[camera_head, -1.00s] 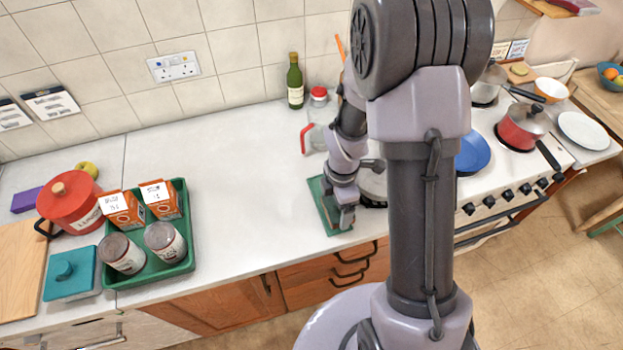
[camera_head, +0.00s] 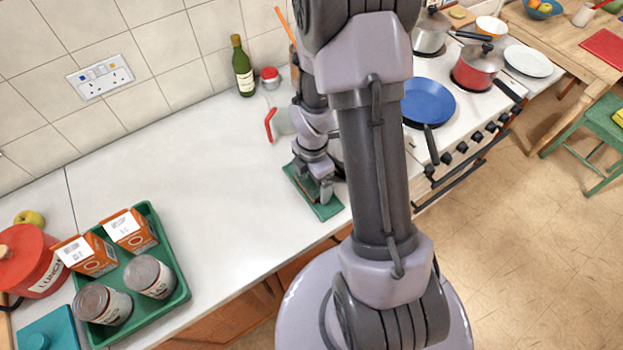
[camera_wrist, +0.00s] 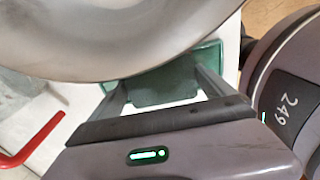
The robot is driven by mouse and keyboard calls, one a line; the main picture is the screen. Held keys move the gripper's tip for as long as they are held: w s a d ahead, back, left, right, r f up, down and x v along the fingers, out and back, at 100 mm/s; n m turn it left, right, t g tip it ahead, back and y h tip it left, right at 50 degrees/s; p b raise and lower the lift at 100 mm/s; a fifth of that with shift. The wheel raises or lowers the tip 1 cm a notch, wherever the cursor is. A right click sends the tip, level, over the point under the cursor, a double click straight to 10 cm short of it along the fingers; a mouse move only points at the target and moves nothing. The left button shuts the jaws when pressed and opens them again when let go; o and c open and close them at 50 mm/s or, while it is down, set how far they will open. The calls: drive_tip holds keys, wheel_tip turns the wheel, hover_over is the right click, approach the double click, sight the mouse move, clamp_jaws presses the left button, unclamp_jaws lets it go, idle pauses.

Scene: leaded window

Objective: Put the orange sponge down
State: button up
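My gripper (camera_head: 323,188) is low over a flat green tray-like thing (camera_head: 328,211) at the counter's front edge, left of the stove. In the wrist view, my gripper (camera_wrist: 163,84) has its two fingers apart, with dark green surface between them. I see nothing orange between the fingers. A large steel pan (camera_wrist: 120,40) covers the top of the wrist view and hides part of the fingertips and the green thing. Whether the fingertips touch the green thing is unclear.
A clear container with a red handle (camera_head: 270,124) stands behind my gripper. A green tray (camera_head: 183,290) with cartons and tins is at the left. The counter (camera_head: 210,180) between is bare. A blue pan (camera_head: 428,102) sits on the stove.

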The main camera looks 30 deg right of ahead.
drive_tip(key=shift+w, duration=0.1)
drive_tip(key=shift+r, duration=0.15)
wheel_tip(320, 180, up, 12)
drive_tip(key=p, duration=0.4)
wheel_tip(320, 180, up, 8)
drive_tip(key=m+t, duration=0.1)
drive_tip(key=m, duration=0.4)
hover_over(311, 180)
drive_tip(key=a, duration=0.3)
drive_tip(key=s+a+r+m+t+y, duration=0.1)
drive_tip(key=s+a+r+m+t, duration=0.1)
drive_tip(key=s+a+r+m, duration=0.6)
drive_tip(key=s+a+r+m+t+y, duration=0.1)
drive_tip(key=s+a+r+m+t, duration=0.25)
drive_tip(key=r+m, duration=0.45)
drive_tip(key=shift+m+g, duration=0.35)
drive_tip(key=shift+m, duration=0.55)
wheel_tip(311, 180, down, 17)
drive_tip(key=b, duration=1.5)
drive_tip(key=shift+s+f, duration=0.1)
